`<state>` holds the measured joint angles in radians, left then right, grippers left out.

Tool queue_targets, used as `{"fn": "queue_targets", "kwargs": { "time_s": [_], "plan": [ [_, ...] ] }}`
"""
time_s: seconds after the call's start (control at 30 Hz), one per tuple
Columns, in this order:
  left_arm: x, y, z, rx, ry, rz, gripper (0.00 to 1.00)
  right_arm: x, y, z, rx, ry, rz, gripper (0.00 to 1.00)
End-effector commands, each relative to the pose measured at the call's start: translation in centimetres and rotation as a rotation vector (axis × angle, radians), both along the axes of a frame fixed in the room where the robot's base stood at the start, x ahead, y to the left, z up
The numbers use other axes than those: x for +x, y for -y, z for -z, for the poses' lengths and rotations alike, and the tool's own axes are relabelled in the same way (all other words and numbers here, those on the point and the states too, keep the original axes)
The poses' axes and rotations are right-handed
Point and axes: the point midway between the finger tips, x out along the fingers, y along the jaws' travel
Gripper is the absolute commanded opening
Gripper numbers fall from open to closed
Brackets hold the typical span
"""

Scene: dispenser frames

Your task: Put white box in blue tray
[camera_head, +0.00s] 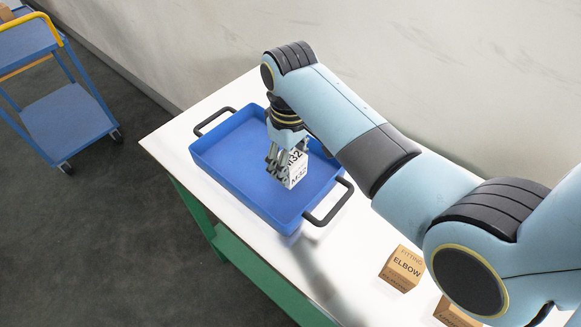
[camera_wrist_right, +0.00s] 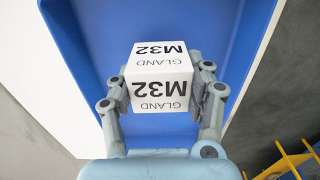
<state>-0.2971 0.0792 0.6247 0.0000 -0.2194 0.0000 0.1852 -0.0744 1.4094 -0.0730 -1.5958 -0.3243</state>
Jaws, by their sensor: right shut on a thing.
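The white box (camera_head: 295,170) carries black M32 lettering; in the right wrist view the white box (camera_wrist_right: 160,78) also reads GLAND. My right gripper (camera_head: 283,164) is shut on it, with a finger on each side of the box. The blue tray (camera_head: 249,203) lies on the white table, with black handles at its two ends. The box is over the tray's inside; I cannot tell whether it touches the tray floor. The blue tray (camera_wrist_right: 225,30) fills the background of the wrist view. My left gripper is not in view.
A brown box marked ELBOW (camera_head: 401,268) stands on the white table (camera_head: 330,245) right of the tray. Another brown box (camera_head: 455,313) is partly hidden by my arm. A blue trolley (camera_head: 68,112) stands on the floor at the left. A wall runs behind the table.

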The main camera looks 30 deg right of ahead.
Motion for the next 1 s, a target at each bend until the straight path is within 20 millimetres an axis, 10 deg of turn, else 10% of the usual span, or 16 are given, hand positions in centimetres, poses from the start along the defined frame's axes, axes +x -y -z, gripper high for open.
{"fn": "queue_targets", "kwargs": {
  "time_s": [0.57, 0.6, 0.73, 1.0],
  "plan": [
    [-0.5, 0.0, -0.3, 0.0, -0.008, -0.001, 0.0, -0.1, 0.1, 3.0, -0.001, -0.001, 0.001, 0.17],
    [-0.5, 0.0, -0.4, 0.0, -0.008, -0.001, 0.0, -0.1, 0.1, 3.0, -0.001, -0.001, 0.001, 0.57],
    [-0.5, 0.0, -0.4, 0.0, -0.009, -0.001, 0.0, -0.1, 0.1, 3.0, -0.001, -0.001, 0.001, 0.74],
    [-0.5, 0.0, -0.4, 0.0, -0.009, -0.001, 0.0, -0.1, 0.1, 2.9, -0.001, 0.0, 0.001, 0.75]
  ]
}}
